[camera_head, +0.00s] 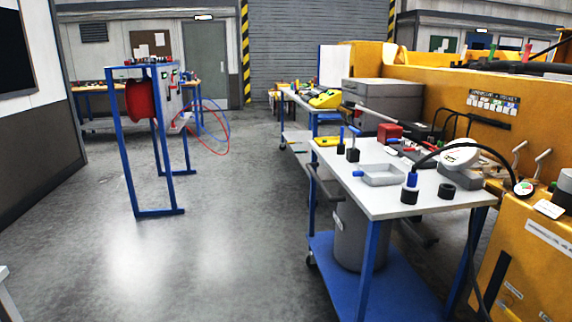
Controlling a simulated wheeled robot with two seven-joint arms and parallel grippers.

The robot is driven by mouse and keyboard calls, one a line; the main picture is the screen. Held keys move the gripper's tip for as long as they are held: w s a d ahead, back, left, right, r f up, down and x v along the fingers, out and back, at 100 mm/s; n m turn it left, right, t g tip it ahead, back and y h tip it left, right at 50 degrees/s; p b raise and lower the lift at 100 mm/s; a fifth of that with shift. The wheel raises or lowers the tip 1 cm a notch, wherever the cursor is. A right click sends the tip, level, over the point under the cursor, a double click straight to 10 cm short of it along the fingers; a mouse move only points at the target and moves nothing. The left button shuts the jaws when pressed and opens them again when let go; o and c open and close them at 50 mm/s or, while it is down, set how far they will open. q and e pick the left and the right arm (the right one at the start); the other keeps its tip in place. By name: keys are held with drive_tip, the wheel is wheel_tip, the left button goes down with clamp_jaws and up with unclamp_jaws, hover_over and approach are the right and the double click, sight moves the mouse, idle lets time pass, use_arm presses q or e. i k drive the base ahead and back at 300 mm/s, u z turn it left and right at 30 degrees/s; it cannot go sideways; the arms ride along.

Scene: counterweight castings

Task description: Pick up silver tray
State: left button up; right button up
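A silver tray (381,174), shallow and rectangular with raised walls, sits on the white top of a blue-legged cart (374,206) at the right. The tray looks empty. A small blue piece (358,173) lies at its left edge. Neither of my grippers can be seen in the head view.
Around the tray stand a blue-and-black part (410,188), a black ring (447,190), a white dial gauge (460,153), a red box (389,132) and a grey case (382,98). A yellow machine (528,240) borders the cart's right. Open floor (215,250) lies left.

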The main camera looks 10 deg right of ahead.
sight(375, 174)
drive_tip(key=u, duration=0.5)
drive_tip(key=i, duration=1.65)
drive_tip(key=z, duration=0.9)
drive_tip(key=i, duration=1.05)
drive_tip(key=z, duration=1.05)
